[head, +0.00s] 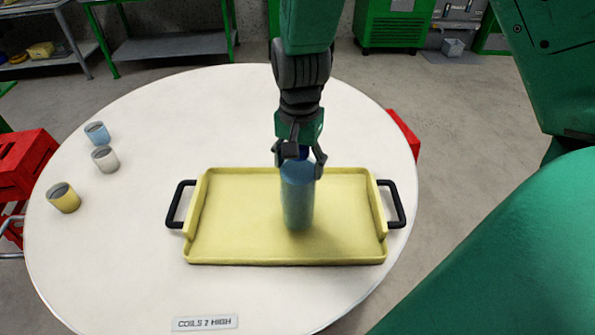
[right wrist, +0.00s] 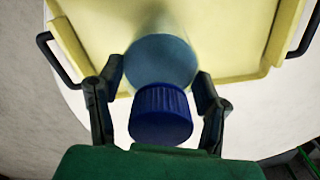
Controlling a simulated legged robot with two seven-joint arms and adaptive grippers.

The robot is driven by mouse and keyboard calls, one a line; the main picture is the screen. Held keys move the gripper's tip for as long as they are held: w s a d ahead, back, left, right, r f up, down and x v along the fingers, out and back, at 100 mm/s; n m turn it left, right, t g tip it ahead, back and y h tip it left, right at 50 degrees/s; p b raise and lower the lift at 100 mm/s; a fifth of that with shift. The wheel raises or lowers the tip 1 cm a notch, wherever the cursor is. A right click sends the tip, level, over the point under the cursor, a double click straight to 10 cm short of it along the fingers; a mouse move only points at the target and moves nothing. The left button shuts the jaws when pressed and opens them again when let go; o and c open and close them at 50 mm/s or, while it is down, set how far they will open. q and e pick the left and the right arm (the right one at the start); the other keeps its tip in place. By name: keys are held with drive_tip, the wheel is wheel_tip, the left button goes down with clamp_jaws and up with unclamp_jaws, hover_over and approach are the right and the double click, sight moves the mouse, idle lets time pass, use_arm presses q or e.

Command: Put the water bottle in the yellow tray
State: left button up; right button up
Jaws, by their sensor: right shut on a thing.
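The tray has black handles at both ends. My left gripper is not in view.
The tray lies on a round white table (head: 120,230). A blue cup (head: 97,133), a white cup (head: 105,159) and a yellow cup (head: 64,198) stand at the left. A label plate (head: 205,323) lies at the front edge. Red crates (head: 22,165) are beside the table.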

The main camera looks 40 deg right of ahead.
wheel_tip(320, 180, down, 2)
drive_tip(key=shift+w+f, duration=0.1)
drive_tip(key=shift+f, duration=0.05)
drive_tip(key=o, duration=1.7)
wheel_tip(320, 180, up, 12)
drive_tip(key=shift+r+p, duration=0.1)
drive_tip(key=shift+p, duration=0.65)
